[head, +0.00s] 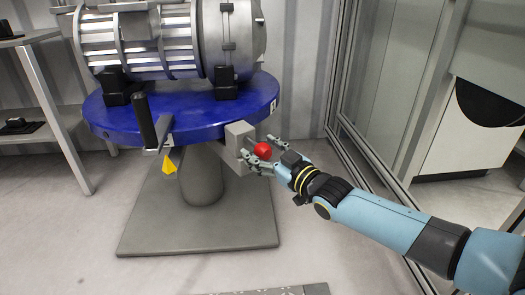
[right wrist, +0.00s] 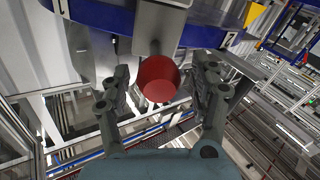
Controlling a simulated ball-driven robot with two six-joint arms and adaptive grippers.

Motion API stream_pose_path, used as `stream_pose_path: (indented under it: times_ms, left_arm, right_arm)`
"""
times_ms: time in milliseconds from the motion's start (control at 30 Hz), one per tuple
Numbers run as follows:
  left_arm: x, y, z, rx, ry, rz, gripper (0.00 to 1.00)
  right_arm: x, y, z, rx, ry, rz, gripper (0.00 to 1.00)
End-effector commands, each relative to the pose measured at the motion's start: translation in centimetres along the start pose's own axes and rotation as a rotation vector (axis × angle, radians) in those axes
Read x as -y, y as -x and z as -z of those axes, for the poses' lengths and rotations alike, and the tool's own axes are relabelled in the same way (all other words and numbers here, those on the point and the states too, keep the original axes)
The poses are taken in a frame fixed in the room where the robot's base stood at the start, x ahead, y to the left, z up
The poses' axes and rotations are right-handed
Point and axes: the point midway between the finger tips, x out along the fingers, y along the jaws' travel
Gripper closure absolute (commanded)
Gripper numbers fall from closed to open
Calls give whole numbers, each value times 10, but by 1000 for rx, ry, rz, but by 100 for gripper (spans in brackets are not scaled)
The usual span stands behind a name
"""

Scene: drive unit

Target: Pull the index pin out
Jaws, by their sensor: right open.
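The index pin shows as a red knob (head: 263,150) on a short shaft coming out of a grey block (head: 238,137) under the edge of the blue round table (head: 200,128). In the right wrist view the red knob (right wrist: 158,78) sits between the two fingers, nearer the camera than the block. My right gripper (head: 258,152) is open around the knob, one finger to each side. In the right wrist view gaps show between the knob and both fingers (right wrist: 160,88). My left gripper is not in view.
A grey ribbed drive unit (head: 165,45) is mounted on the blue table. A black crank handle (head: 145,120) and a yellow pointer (head: 169,166) are at its front edge. A grey pedestal and floor plate (head: 150,235) stand below. A glass partition (head: 375,80) is to the right.

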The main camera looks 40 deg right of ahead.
Motion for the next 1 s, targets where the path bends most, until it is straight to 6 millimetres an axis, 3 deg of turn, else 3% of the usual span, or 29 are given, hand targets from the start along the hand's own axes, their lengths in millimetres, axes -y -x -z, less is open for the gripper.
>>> stream_pose_path:
  times_ms: [167,600,767,1000]
  left_arm:
    - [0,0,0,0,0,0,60]
    - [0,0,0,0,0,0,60]
    - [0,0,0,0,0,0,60]
    - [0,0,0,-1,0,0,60]
  right_arm:
    - [0,17,-1,3,1,2,38]
    - [1,106,-1,3,1,2,38]
    - [1,119,0,1,0,1,38]
    - [0,121,0,0,0,0,38]
